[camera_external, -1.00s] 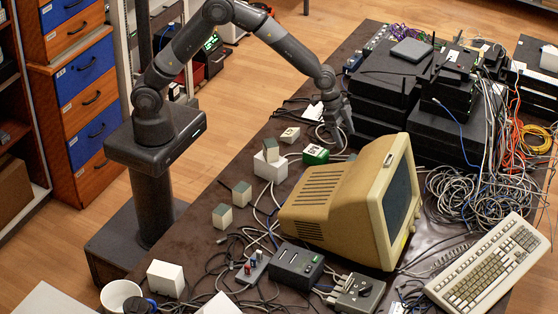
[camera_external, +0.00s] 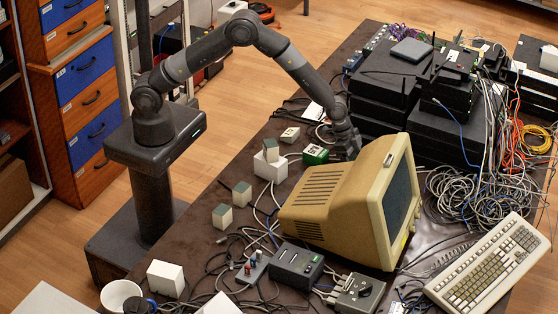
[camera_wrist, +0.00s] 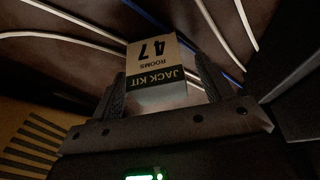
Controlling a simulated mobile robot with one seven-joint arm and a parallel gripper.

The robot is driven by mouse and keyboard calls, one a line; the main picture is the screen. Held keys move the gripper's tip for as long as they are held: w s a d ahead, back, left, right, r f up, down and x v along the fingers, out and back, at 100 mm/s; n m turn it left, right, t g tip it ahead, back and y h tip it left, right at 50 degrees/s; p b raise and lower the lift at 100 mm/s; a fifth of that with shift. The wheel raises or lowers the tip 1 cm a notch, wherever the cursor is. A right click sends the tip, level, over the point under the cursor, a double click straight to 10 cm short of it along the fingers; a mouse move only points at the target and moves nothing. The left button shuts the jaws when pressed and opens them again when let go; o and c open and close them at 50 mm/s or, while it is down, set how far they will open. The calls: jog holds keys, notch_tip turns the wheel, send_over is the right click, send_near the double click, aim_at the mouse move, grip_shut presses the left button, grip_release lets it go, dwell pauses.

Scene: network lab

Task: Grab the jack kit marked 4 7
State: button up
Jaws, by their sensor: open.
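A small box labelled "JACK KIT ROOMS 47" (camera_wrist: 158,65), with a tan and black label and a pale side, shows upside down in the wrist view. It lies between the two fingers of my gripper (camera_wrist: 161,84), which stand on either side of it. The fingers are open; I cannot tell whether either one touches the box. In the external view my gripper (camera_external: 347,150) points down behind the old monitor, and I cannot make out the 47 box there.
The beige monitor (camera_external: 325,195) stands close to my gripper. A green labelled box (camera_external: 315,154) and a tan labelled box (camera_external: 290,134) lie to the left. Stacked black devices (camera_external: 385,85) rise behind, to the right. Cables (camera_wrist: 190,20) run over the table around the 47 box.

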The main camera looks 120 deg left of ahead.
jog(key=shift+w+f, duration=0.25)
jog(key=shift+f, duration=0.3)
jog(key=shift+c, duration=0.4)
jog(key=c, duration=1)
